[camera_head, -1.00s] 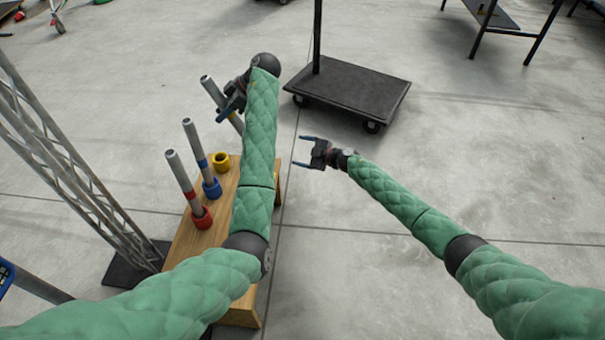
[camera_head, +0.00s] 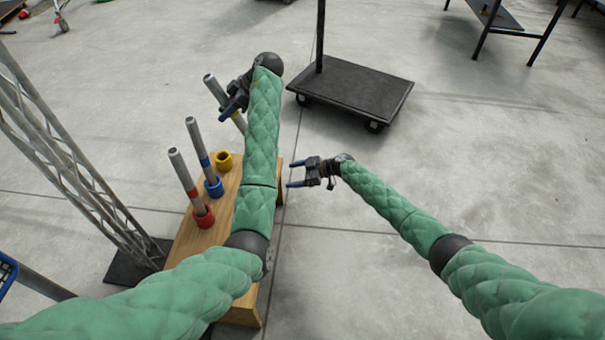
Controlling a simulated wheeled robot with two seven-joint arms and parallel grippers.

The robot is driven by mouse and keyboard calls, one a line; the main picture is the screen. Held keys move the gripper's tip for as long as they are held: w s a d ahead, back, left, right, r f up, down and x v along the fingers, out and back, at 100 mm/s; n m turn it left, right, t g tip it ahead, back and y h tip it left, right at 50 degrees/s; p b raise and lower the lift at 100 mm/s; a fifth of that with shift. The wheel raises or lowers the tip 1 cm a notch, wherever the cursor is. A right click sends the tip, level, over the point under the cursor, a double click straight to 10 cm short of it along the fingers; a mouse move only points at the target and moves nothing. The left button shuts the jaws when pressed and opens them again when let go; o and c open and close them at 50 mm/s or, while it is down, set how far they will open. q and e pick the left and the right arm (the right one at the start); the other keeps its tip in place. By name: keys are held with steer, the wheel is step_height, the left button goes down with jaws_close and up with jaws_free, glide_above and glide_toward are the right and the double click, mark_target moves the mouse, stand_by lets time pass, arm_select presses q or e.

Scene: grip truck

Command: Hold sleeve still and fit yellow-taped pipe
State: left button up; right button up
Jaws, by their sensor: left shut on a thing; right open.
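The yellow sleeve (camera_head: 223,162) stands upright and empty at the far end of the wooden bench. My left gripper (camera_head: 230,102) is shut on the yellow-taped pipe (camera_head: 212,85) and holds it tilted, beyond the sleeve. The pipe's lower part is partly hidden by my gripper and arm. My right gripper (camera_head: 289,174) is open and empty, just right of the bench and apart from the sleeve, with my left forearm between them in the picture.
The bench (camera_head: 196,240) also bears a blue sleeve (camera_head: 213,187) with a blue-taped pipe (camera_head: 194,133) and a red sleeve (camera_head: 204,217) with a red-taped pipe (camera_head: 178,163). A lattice truss (camera_head: 75,165) stands left. A black cart (camera_head: 355,88) stands behind.

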steer(key=shift+x, duration=3.95)
